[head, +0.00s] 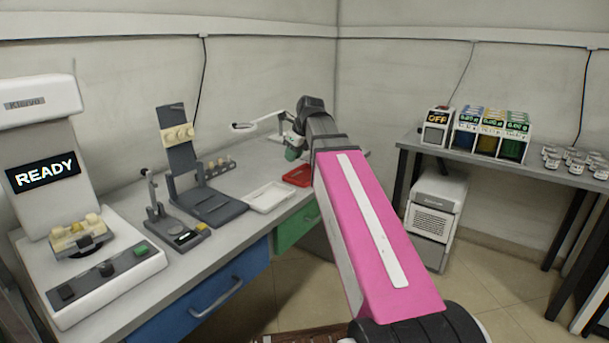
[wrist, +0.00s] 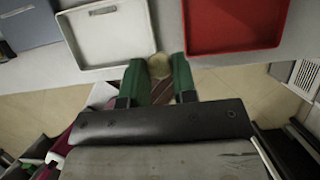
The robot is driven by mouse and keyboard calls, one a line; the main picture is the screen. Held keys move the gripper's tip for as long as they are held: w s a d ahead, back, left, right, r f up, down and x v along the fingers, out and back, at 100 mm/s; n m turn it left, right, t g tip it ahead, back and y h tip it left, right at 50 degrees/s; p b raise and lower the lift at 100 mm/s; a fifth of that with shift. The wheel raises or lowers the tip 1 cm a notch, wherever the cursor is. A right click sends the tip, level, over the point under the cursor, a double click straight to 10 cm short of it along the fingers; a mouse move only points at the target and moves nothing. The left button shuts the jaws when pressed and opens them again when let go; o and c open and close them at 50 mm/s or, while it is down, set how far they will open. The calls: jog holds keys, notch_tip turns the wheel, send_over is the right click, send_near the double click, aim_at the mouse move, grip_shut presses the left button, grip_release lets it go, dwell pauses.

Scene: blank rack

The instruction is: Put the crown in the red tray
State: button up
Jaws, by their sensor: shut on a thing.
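A small pale yellow crown (wrist: 158,66) sits between the green fingertips of my gripper (wrist: 160,72) in the wrist view. The gripper is shut on it. In the wrist view they are in front of the table's edge, below the gap between the white tray and the red tray (wrist: 235,47). The red tray's floor is empty in that view. The crown cannot be made out there.
A white tray (head: 268,204) lies left of the red tray, empty in the wrist view. A ring lamp (head: 243,126) stands behind the trays.

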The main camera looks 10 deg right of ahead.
send_over(305, 176)
jog(key=f, duration=0.6)
jog(key=shift+s+d+f, duration=0.3)
jog(key=shift+s+f, duration=0.05)
jog(key=shift+f, duration=2.1)
jog(key=shift+f, duration=0.25)
jog(key=shift+s+f, duration=0.2)
jog(key=shift+f, duration=0.25)
jog(key=o, duration=0.8)
jog(key=shift+o, duration=0.2)
jog(key=shift+r, duration=0.4)
jog(key=shift+o, duration=0.5)
jog(key=v, duration=1.2)
jog(key=shift+w+r, duration=0.2)
jog(key=shift+r, duration=0.15)
jog(key=shift+a, duration=0.1)
